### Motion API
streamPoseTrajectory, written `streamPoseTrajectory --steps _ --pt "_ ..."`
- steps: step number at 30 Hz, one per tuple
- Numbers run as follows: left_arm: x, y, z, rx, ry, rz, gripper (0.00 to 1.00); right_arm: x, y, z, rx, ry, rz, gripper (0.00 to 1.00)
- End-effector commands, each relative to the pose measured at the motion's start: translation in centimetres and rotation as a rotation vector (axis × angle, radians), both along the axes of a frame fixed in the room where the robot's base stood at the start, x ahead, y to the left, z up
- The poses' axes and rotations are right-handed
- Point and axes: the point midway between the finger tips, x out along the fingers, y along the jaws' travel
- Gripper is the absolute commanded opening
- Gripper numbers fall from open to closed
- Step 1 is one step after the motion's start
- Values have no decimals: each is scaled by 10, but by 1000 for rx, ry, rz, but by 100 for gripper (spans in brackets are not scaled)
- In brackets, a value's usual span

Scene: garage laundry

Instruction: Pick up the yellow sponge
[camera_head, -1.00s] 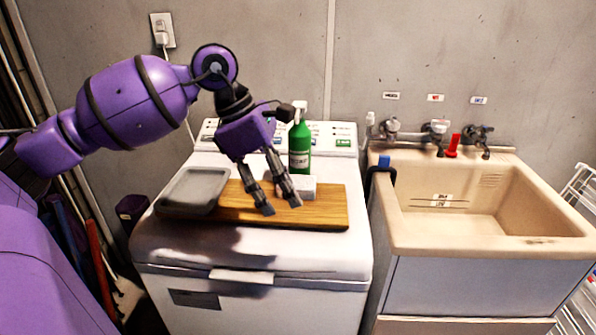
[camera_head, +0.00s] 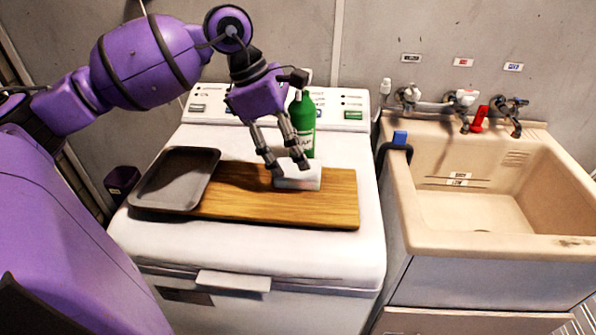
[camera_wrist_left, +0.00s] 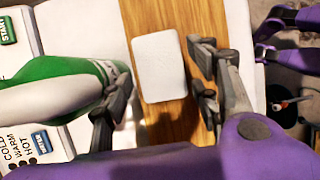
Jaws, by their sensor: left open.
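No plainly yellow sponge shows. A whitish block with rounded corners (camera_head: 299,179) lies on the wooden board (camera_head: 325,207), in front of a green bottle (camera_head: 306,112). Its colour looks white, so I cannot tell whether it is the sponge. My left gripper (camera_head: 288,168) is open, pointing down at the block, with its fingers partly covering it. In the left wrist view the block (camera_wrist_left: 160,66) shows between the spread fingers (camera_wrist_left: 163,78), and I see no grip on it.
A grey tray (camera_head: 176,179) rests at the board's left end. Board and tray are on a white washing machine (camera_head: 310,246). The green bottle stands close behind the gripper. A beige sink (camera_head: 490,248) is to the right. The board's right end is clear.

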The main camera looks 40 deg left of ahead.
Motion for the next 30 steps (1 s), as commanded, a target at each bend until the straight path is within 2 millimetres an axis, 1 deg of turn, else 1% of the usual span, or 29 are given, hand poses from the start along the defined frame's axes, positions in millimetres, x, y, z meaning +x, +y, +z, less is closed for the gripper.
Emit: streamPoseTrajectory --steps 1,4,6,9,30 --pt "2 -6 -5 -4 -2 -4 55 1 0 2 0 -2 0 68" --pt "6 -14 -17 -4 -3 -4 55 2 0 5 1 -6 -1 68" --pt "8 -16 -27 -3 -1 -1 55 3 0 5 1 -6 -1 68" --pt "9 -18 -34 -3 -1 -2 55 3 0 5 1 -7 -1 68" --pt "10 -18 -41 -1 0 -1 55 0 2 1 4 -2 -2 68"
